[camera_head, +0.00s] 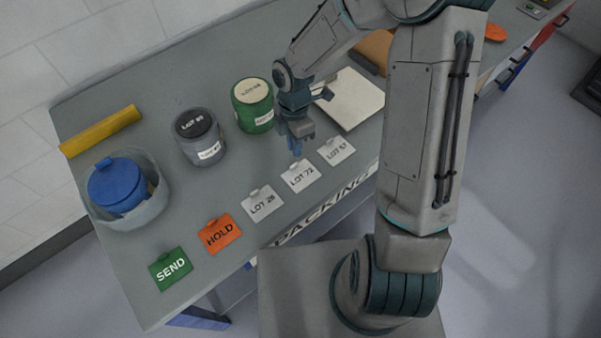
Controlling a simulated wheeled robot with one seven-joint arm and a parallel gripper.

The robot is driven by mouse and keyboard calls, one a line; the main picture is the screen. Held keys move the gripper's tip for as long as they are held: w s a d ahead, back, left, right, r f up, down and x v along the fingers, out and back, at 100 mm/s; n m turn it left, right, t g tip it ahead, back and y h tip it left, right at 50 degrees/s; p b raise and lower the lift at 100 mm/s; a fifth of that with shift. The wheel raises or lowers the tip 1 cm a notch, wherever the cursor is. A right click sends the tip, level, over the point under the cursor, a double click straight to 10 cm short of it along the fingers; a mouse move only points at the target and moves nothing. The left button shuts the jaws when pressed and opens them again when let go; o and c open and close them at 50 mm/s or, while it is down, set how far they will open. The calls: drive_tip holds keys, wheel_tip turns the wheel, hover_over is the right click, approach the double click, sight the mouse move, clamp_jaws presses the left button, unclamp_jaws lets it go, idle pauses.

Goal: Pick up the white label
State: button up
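Three white labels lie in a row near the table's front edge. They read LOT 28 (262,206), LOT 72 (297,178) and what looks like LOT 57 (338,152). Each has a small raised tab at its back edge. My gripper (296,149) points down just behind the LOT 72 label, close to its tab in the picture. I cannot tell its height above the table. Its fingers are small and partly overlapped, so their opening does not show clearly. No label is seen lifted.
An orange HOLD label (220,237) and a green SEND label (171,270) continue the row leftward. Behind stand a grey jar (199,143), a green jar (253,112), a clear bin (150,208) with a blue-lidded jar, and a yellow bar (100,131). A pale board (352,101) lies right of my gripper.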

sight(295, 163)
drive_tip(key=shift+s+f, duration=0.2)
drive_tip(key=shift+f, duration=1.3)
drive_tip(key=shift+s+f, duration=0.15)
drive_tip(key=shift+f, duration=1.3)
drive_tip(key=shift+c, duration=0.3)
clamp_jaws()
